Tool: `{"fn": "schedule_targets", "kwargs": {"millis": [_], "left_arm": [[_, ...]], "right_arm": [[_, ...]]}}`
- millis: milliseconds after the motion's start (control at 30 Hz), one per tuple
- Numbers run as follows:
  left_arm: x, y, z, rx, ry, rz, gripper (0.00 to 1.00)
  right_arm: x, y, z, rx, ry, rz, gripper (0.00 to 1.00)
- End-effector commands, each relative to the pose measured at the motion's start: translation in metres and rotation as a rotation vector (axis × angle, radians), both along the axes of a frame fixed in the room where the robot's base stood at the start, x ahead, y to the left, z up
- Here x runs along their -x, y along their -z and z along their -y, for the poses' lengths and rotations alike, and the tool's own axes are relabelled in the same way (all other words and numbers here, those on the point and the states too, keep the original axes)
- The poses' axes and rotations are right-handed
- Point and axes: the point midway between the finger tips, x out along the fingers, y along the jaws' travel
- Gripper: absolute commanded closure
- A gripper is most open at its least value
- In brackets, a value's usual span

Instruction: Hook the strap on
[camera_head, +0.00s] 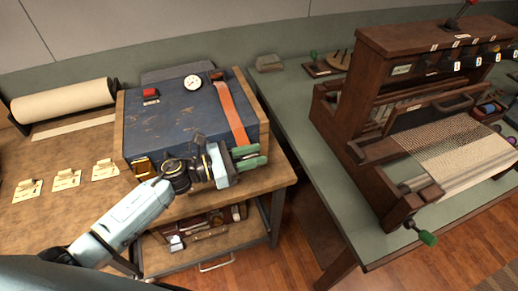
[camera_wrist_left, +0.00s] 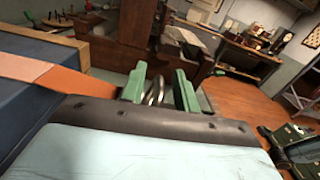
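An orange strap (camera_head: 232,113) lies over the top of a worn blue box (camera_head: 180,118) with wooden ends and runs down toward its front edge. My left gripper (camera_head: 249,157) is at the box's front right, beside the strap's lower end. In the left wrist view, the strap (camera_wrist_left: 40,72) comes in from the left over the blue box (camera_wrist_left: 25,105). The green fingers of my left gripper (camera_wrist_left: 159,90) are apart there, with two metal rings (camera_wrist_left: 154,90) showing between them. I cannot tell whether the rings join the strap. My right gripper is not in view.
A round gauge (camera_head: 192,82) and a red block (camera_head: 151,93) sit on the box. A paper roll (camera_head: 62,101) and several tags (camera_head: 66,180) lie to the left. A wooden loom (camera_head: 400,110) stands on the green table to the right, across a gap.

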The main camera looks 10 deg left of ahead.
Motion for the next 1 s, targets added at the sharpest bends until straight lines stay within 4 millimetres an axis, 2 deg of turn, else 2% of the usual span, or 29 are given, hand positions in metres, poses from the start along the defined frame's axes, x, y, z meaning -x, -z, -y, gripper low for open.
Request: {"fn": "schedule_targets", "kwargs": {"millis": [200, 467, 500, 733, 1000], "left_arm": [[-0.010, 0.000, 0.015, 0.001, 0.000, -0.002, 0.69], [-0.010, 0.001, 0.016, 0.001, 0.000, -0.001, 0.69], [-0.010, 0.001, 0.016, 0.001, 0.000, -0.001, 0.71], [-0.010, 0.001, 0.016, 0.001, 0.001, -0.002, 1.00], [-0.009, 0.001, 0.016, 0.002, 0.002, -0.002, 1.00]], "right_arm": [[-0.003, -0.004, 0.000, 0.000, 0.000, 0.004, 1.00], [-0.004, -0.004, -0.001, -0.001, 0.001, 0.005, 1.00], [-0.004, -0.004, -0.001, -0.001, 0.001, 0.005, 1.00], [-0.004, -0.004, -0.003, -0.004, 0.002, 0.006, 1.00], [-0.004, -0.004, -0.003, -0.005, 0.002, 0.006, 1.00]]}}
